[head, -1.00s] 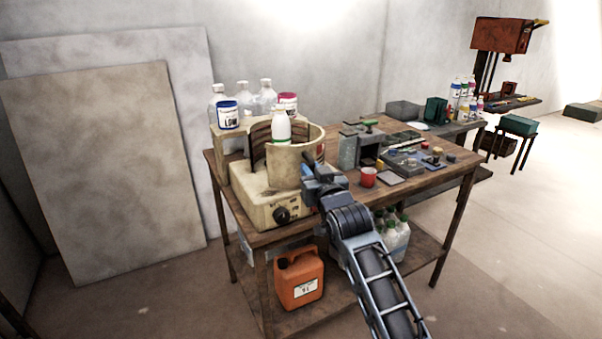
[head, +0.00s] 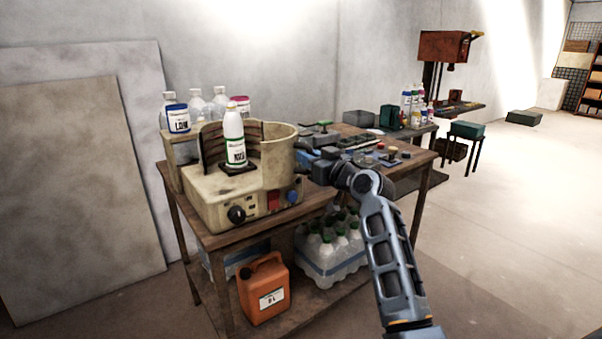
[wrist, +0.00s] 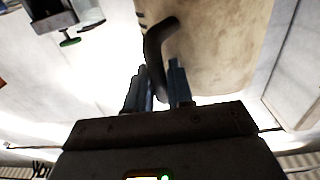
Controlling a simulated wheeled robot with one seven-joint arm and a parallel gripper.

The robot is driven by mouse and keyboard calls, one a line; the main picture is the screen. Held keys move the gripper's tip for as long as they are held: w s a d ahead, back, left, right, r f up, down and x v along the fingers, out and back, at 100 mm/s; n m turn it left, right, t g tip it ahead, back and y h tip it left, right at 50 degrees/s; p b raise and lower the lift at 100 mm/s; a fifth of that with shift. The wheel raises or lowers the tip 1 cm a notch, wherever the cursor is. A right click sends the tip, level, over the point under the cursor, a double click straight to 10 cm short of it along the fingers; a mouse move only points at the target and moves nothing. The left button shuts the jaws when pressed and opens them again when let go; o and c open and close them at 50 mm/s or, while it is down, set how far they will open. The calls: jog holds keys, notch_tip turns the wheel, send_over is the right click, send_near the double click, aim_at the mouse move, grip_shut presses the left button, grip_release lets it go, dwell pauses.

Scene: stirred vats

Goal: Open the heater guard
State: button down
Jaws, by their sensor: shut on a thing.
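The heater guard (head: 282,152) is a beige curved wall on the right side of the beige heater unit (head: 215,212). The unit's front is open. A white bottle with a green label (head: 236,150) stands inside on a dark plate, before the curved brown heater lining (head: 213,150). My gripper (head: 308,167) is at the guard's right side. In the wrist view my gripper (wrist: 164,88) is shut on a dark bent handle (wrist: 154,45), and the guard's beige surface (wrist: 215,40) fills the area behind it. In the head view my wrist hides the handle.
Bottles and tubs (head: 178,118) stand behind the unit at left. Small boxes and tools (head: 365,150) cover the table to the right of my gripper. An orange canister (head: 264,290) and packed bottles (head: 330,245) are on the lower shelf. Floor is free at right.

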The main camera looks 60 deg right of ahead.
jog(key=d+n+t+y+b, duration=0.1)
jog(key=d+n+y+b, duration=0.3)
jog(key=b, duration=0.5)
jog(key=d+y, duration=0.2)
jog(key=d, duration=0.1)
jog(key=shift+s+b, duration=0.3)
jog(key=shift+b, duration=0.05)
jog(key=c, duration=1.1)
grip_release()
jog(key=shift+c, duration=0.2)
jog(key=s, duration=0.7)
jog(key=shift+s, duration=0.4)
jog(key=shift+d, duration=0.1)
jog(key=shift+f, duration=0.1)
